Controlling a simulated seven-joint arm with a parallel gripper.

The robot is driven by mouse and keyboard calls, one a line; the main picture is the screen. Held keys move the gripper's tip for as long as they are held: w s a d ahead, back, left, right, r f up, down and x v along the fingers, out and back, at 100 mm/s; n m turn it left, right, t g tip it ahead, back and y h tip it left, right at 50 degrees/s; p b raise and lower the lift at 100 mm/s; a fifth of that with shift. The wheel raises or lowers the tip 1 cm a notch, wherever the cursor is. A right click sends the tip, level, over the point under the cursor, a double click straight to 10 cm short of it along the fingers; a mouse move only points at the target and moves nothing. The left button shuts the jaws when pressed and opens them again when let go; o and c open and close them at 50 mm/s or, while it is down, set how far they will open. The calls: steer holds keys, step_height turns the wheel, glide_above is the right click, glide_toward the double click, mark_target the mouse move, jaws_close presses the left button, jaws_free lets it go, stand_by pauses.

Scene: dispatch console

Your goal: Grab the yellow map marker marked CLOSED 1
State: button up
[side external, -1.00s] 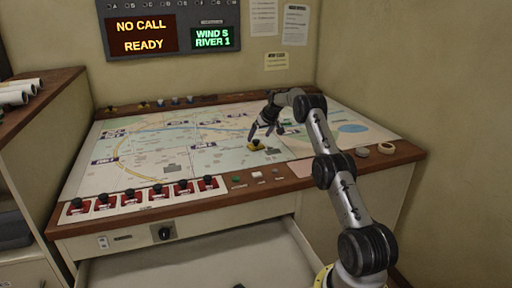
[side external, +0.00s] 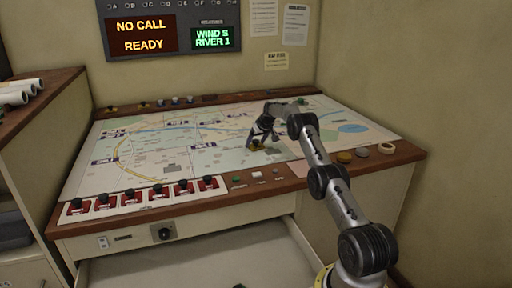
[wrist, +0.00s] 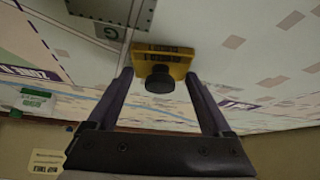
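The yellow map marker (wrist: 162,62) has a square base, a round black knob and dark label strips too small to read surely. It sits on the map table and shows in the side view (side external: 255,149), partly hidden by my gripper (side external: 257,139). In the wrist view my gripper (wrist: 158,78) is open, with one finger on each side of the marker. The fingertips are close to its sides; I cannot tell whether they touch. The knob is between the fingers.
The map (side external: 150,160) around the marker is mostly flat and clear. Several red switches (side external: 130,197) line its front left edge. A green button (side external: 237,180) is on the front rail. An open drawer (side external: 210,262) is below.

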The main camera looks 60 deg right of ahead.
steer(key=c, duration=0.8)
steer(key=shift+r, duration=0.1)
steer(key=shift+c, duration=0.2)
